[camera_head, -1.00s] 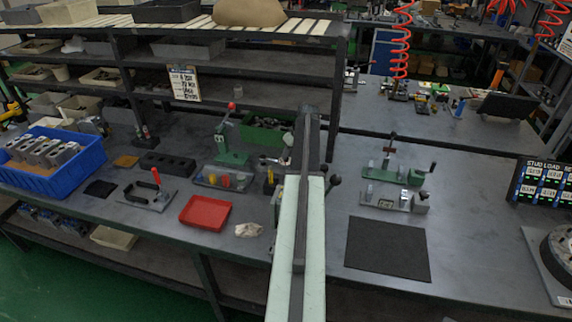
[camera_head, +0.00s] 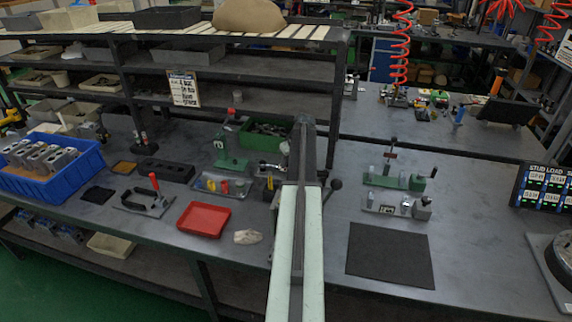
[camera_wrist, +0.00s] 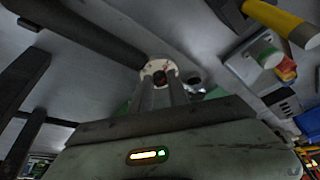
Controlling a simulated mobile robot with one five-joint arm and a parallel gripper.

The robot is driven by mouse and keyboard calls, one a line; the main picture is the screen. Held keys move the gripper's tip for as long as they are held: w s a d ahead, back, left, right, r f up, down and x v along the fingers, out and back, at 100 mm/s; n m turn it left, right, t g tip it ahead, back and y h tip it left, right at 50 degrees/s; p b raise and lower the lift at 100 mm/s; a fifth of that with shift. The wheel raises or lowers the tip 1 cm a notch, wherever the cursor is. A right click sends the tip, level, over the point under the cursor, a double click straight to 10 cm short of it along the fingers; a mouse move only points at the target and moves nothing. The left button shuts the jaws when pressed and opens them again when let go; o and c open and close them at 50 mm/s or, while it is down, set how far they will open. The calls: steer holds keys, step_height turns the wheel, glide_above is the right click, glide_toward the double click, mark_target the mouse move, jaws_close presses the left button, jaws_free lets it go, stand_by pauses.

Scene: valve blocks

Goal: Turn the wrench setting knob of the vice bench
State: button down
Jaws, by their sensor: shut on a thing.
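In the wrist view, my gripper (camera_wrist: 161,92) shows as two grey fingers close together. At their tips is a round knob (camera_wrist: 158,71) with a pale rim and a dark and red centre. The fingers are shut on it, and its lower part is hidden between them. In the head view my own arm covers the gripper and most of what it holds. Dark ball-ended handles (camera_head: 335,184) stick out just right of the arm. I cannot make out the vice bench as a whole.
A red tray (camera_head: 203,219), a green clamp stand (camera_head: 232,150) and a blue crate (camera_head: 84,181) lie left of my arm. Green and grey fixtures (camera_head: 398,205) and a black mat (camera_head: 390,255) lie right. The wrist view shows a yellow cylinder (camera_wrist: 287,26) nearby.

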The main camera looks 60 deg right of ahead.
steer(key=m+h, duration=0.1)
steer(key=m, duration=0.4)
steer(key=shift+w+a+g+h, duration=0.1)
steer(key=shift+g+h, duration=0.3)
steer(key=shift+w+a+m+g+h, duration=0.1)
steer(key=shift+m+g+h, duration=0.2)
steer(key=shift+m, duration=0.7)
steer(key=shift+w+m+g+h, duration=0.15)
steer(key=shift+m+g, duration=0.25)
steer(key=shift+m, duration=0.6)
steer(key=shift+s, duration=0.15)
steer(key=c, duration=1.5)
jaws_free()
steer(key=shift+c, duration=0.2)
steer(key=p+v, duration=0.7)
steer(key=shift+r, duration=0.35)
